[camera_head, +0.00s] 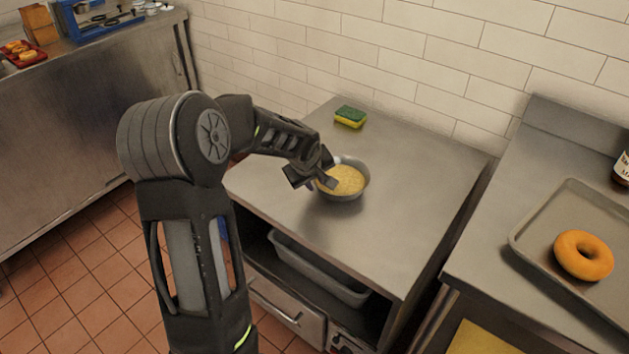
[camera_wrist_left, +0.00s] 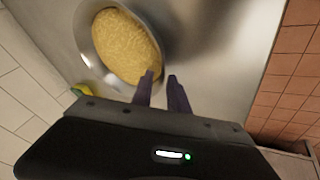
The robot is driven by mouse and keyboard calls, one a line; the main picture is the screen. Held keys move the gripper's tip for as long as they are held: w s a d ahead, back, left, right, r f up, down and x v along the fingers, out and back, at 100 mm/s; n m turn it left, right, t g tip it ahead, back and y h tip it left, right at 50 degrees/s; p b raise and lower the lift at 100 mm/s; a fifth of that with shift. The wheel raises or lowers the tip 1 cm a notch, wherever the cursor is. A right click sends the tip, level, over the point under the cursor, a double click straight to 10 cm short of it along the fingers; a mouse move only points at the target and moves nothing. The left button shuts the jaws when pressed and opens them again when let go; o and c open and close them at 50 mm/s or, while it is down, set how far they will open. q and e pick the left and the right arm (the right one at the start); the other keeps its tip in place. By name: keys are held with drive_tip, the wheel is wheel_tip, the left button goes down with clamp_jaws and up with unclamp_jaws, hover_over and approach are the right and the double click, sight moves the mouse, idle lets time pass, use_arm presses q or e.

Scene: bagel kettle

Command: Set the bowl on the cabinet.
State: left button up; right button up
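The bowl (camera_head: 361,187) is grey metal and full of yellow grainy food. It sits upright on the steel top of the cabinet (camera_head: 292,205). It also shows in the left wrist view (camera_wrist_left: 86,48). My left gripper (camera_head: 326,181) is at the bowl's left rim. In the left wrist view its two dark fingers (camera_wrist_left: 160,76) are apart, one over the rim side and one outside the bowl, with a gap between them. Whether either finger touches the rim is hard to tell. My right gripper is not in view.
A green and yellow sponge (camera_head: 350,117) lies behind the bowl near the tiled wall. A tray (camera_head: 530,225) with an orange bagel (camera_head: 583,256) is on the right counter. A grey bin (camera_head: 318,268) sits on the cabinet's open shelf. The cabinet top right of the bowl is clear.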

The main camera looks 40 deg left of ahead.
use_arm(q)
drive_tip(key=shift+o, duration=0.5)
drive_tip(key=shift+r, duration=0.15)
drive_tip(key=shift+s+r, duration=0.15)
drive_tip(key=shift+r, duration=0.15)
drive_tip(key=v, duration=1.1)
drive_tip(key=shift+s+d, duration=0.1)
